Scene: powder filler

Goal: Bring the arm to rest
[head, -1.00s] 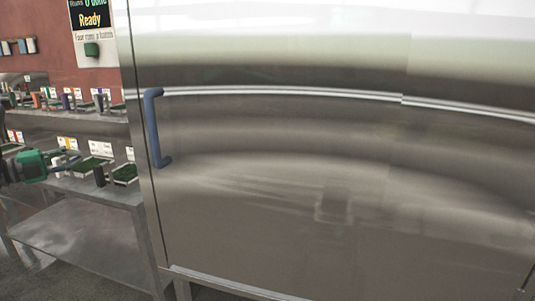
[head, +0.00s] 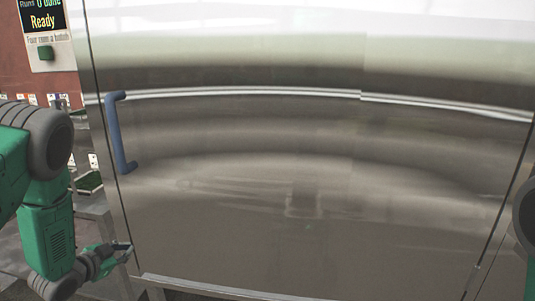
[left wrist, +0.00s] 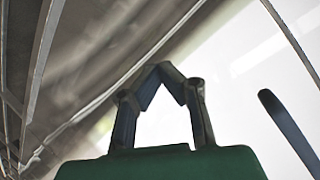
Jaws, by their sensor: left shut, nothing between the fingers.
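My left arm is green and grey and comes in at the left of the head view. Its gripper (head: 126,251) is low, in front of the lower left corner of a large metal door (head: 310,200). In the left wrist view the left gripper (left wrist: 161,68) has its fingertips together, with nothing between them. The door's blue handle (head: 116,135) is above the gripper, apart from it. A dark bar at the right of the wrist view (left wrist: 288,130) looks like this handle. A dark part of my right arm shows at the right edge; its gripper is out of view.
The shiny metal door fills most of the head view and appears shut. Shelves with small trays (head: 89,181) stand behind my left arm.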

